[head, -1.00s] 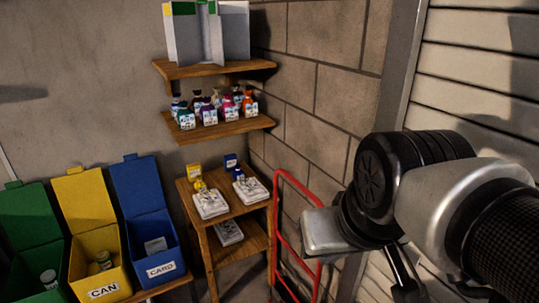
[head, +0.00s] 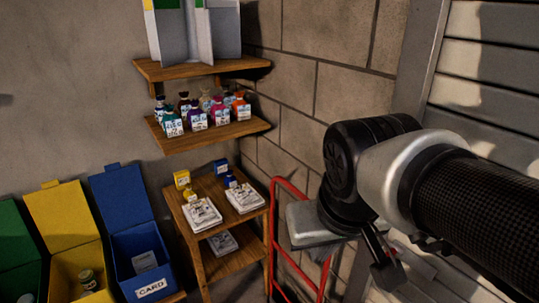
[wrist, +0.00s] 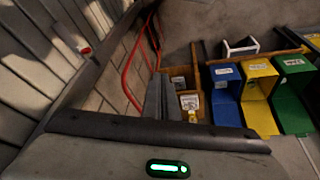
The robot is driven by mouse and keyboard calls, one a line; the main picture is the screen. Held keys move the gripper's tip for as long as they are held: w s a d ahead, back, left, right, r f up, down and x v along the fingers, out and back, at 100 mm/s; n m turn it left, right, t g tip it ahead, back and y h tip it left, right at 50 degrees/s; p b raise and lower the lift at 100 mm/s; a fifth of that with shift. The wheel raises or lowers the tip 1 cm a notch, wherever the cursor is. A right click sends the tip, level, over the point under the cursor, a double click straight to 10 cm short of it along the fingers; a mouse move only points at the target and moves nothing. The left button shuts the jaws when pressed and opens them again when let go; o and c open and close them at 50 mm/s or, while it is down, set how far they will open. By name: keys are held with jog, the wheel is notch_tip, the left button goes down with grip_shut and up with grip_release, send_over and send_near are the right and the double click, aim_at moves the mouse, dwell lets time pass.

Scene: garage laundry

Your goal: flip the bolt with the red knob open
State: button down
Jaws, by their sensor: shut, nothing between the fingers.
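The bolt with the red knob (wrist: 86,50) shows small in the wrist view, on the grey slatted surface at the upper left. It is too small to tell how its lever lies. My gripper (wrist: 160,87) shows in the wrist view as two dark grey fingers side by side. They are shut with nothing between them, to the right of the bolt and clear of it.
A red tubular frame (head: 272,230) stands in the corner by the block wall. Left of it are a wooden stand (head: 208,238), two wall shelves, and the blue (head: 143,245) and yellow (head: 68,250) bins. The slatted surface (head: 480,80) is at the right.

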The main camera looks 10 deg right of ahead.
jog(key=w+d+f+g+h+b, duration=0.2)
jog(key=d+f+g+h+b, duration=0.25)
jog(key=d+f, duration=0.4)
jog(key=w+d+f+g+h+b, duration=0.3)
jog(key=d+f+h+b, duration=0.15)
jog(key=f, duration=0.65)
jog(key=w+d+f+n+t+h+b, duration=0.2)
jog(key=w+f+n+t+h+b, duration=0.3)
jog(key=w+f+h, duration=0.4)
jog(key=shift+w+d+f+t, duration=0.4)
jog(key=shift+w+f, duration=0.3)
jog(key=shift+w, duration=0.45)
send_near(395, 250)
jog(key=w+d, duration=0.1)
jog(key=w+d+f, duration=0.1)
jog(key=d, duration=0.1)
jog(key=shift+w+d+f, duration=0.1)
jog(key=shift+w+f, duration=0.05)
jog(key=shift+w, duration=0.05)
